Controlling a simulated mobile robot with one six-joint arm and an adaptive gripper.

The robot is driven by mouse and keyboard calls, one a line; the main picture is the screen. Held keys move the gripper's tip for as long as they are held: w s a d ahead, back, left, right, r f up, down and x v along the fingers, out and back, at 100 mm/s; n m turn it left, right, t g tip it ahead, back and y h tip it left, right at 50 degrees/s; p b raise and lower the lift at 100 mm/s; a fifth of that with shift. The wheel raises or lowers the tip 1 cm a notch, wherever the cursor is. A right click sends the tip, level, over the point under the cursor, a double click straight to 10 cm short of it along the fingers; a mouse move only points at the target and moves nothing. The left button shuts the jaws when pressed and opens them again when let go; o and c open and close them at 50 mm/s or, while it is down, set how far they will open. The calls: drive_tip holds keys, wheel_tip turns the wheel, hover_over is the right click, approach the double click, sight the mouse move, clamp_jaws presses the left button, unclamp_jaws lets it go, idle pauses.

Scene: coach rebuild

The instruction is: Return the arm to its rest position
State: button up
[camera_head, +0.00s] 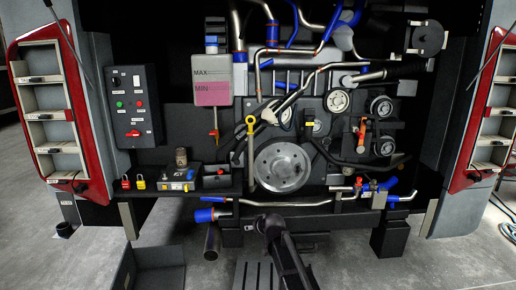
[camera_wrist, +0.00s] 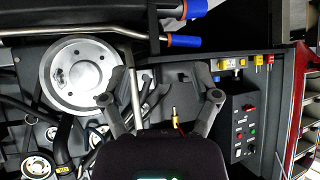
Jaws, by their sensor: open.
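My gripper (camera_wrist: 160,82) shows in the wrist view with its two dark fingers spread apart and nothing between them. The wrist view looks at the engine bay upside down. The silver pulley (camera_wrist: 76,75) is left of the fingers and the control box (camera_wrist: 243,125) is to the right. In the head view my dark arm (camera_head: 283,250) rises from the bottom edge, its upper end in front of the engine's lower part, below the pulley (camera_head: 282,166). I cannot make out the fingers in the head view.
A shelf with padlocks (camera_head: 139,183) and a small device (camera_head: 182,158) is at left. A pink-filled reservoir (camera_head: 212,82) and a yellow-ringed dipstick (camera_head: 250,122) are above. Blue-ended pipes (camera_head: 203,216) stick out low. An open black bin (camera_head: 153,258) stands on the grey floor.

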drive_tip(key=s+d+f+m+g+h, duration=0.1)
drive_tip(key=s+d+f+g, duration=0.15)
drive_tip(key=s+d, duration=0.55)
drive_tip(key=s+d+f+m+g+h, duration=0.2)
drive_tip(key=s+d+g, duration=0.2)
drive_tip(key=s, duration=0.8)
drive_tip(key=s+d+f+m+g+h, duration=0.1)
drive_tip(key=s+d+f+g, duration=0.2)
drive_tip(key=s+d, duration=0.55)
wheel_tip(320, 180, up, 23)
drive_tip(key=s+a+p, duration=0.2)
drive_tip(key=p, duration=2.1)
drive_tip(key=shift+s, duration=0.35)
